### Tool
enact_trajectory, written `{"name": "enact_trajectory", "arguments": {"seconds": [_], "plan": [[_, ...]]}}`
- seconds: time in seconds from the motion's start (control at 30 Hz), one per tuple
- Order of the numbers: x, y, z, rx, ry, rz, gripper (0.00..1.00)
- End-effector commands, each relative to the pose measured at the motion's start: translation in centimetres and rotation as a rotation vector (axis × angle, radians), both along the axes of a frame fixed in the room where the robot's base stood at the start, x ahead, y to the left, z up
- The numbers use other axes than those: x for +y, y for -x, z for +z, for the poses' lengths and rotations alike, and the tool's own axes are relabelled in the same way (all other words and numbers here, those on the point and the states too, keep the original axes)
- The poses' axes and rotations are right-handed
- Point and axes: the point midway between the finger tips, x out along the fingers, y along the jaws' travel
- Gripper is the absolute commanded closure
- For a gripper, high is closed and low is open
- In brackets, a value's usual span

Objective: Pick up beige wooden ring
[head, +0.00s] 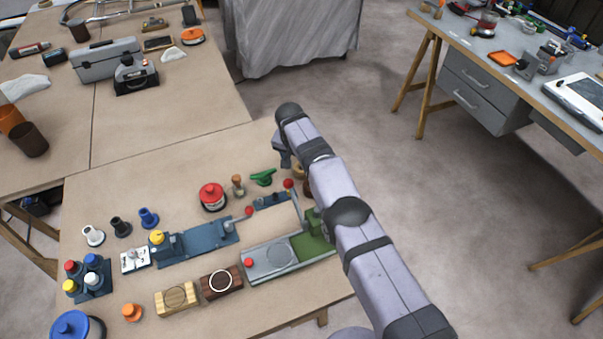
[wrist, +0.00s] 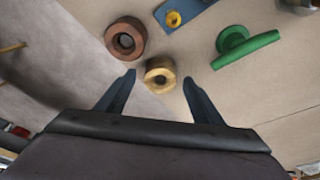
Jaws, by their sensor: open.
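The beige wooden ring (wrist: 160,66) lies on the table in the wrist view, its dark hole facing up. My gripper (wrist: 159,79) is open, with its two dark fingers apart. The ring appears between and slightly beyond the fingertips; nothing is held. I cannot tell the exact height of the fingertips above the table. In the head view my gripper (head: 283,152) is at the table's right edge, and my arm hides most of that spot.
A darker brown ring (wrist: 112,35) lies just up-left of the beige one. A green cleat (wrist: 262,42) lies to the right, also in the head view (head: 262,178). A blue plate (wrist: 196,10) is beyond. The table edge runs close on the left, with open floor past it.

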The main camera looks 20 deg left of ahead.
Motion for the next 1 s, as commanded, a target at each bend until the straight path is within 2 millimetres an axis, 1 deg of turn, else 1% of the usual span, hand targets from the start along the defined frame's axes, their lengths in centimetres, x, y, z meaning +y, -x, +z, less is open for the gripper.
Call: {"name": "enact_trajectory", "arguments": {"seconds": [0.23,0.27,0.3,0.37,0.4,0.43,0.77,0.87,1.0], "plan": [[0.0,0.0,0.0,0.001,0.0,0.0,0.39],[0.0,0.0,0.0,0.001,0.0,0.0,0.44],[0.0,0.0,0.0,0.001,0.0,0.0,0.53],[0.0,0.0,0.0,0.001,0.0,0.0,0.68],[0.0,0.0,0.0,0.001,0.0,0.0,0.77],[0.0,0.0,0.0,0.001,0.0,0.0,0.83],[0.0,0.0,0.1,0.0,0.0,0.0,0.83],[0.0,0.0,0.5,-0.001,-0.001,0.0,0.83],[0.1,-0.1,1.7,-0.002,-0.002,0.001,0.83]]}}
